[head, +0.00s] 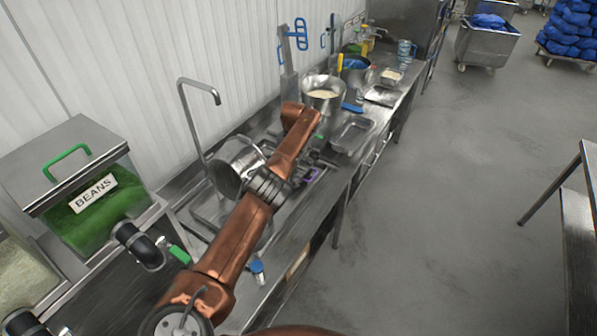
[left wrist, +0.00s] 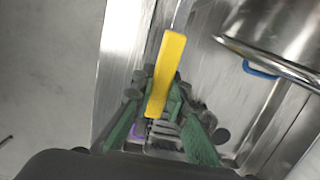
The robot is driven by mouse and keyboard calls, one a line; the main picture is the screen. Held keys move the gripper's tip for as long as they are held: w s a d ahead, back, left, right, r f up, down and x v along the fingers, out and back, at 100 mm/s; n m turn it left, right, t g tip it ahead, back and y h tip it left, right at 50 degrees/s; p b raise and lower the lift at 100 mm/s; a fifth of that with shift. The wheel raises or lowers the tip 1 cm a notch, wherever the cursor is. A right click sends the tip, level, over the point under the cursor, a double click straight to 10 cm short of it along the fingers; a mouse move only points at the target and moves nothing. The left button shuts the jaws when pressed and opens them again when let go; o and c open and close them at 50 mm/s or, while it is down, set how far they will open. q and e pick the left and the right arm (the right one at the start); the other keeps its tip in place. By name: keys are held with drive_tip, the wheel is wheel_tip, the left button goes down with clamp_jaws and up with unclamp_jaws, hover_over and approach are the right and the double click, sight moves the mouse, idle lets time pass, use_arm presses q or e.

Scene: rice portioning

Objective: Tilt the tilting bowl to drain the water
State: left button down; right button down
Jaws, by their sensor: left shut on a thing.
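The metal tilting bowl (head: 232,170) hangs tipped on its side over the sink, its mouth turned away from me; I cannot see whether water is in it. My left gripper (head: 316,162) is beyond the copper arm, right of the bowl and partly hidden. In the left wrist view its green fingers (left wrist: 160,118) are shut on a yellow handle (left wrist: 166,72). What the handle belongs to is not clear. My right gripper is not in view.
A metal pot with pale contents (head: 323,93) stands farther along the counter, near a shallow metal tray (head: 352,134). A tall faucet (head: 190,115) rises behind the sink. A beans bin (head: 90,190) stands at left.

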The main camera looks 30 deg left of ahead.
use_arm(q)
drive_tip(key=shift+f, duration=0.15)
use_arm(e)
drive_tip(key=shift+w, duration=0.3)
use_arm(q)
drive_tip(key=c, duration=1.9)
unclamp_jaws()
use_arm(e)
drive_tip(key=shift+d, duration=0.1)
use_arm(q)
drive_tip(key=r, duration=0.3)
drive_tip(key=shift+w+a, duration=0.1)
drive_tip(key=shift+w, duration=0.1)
drive_tip(key=shift+w+r, duration=0.15)
drive_tip(key=shift+r, duration=0.95)
drive_tip(key=shift+w+r, duration=0.1)
drive_tip(key=shift+r, duration=1)
drive_tip(key=shift+r, duration=0.1)
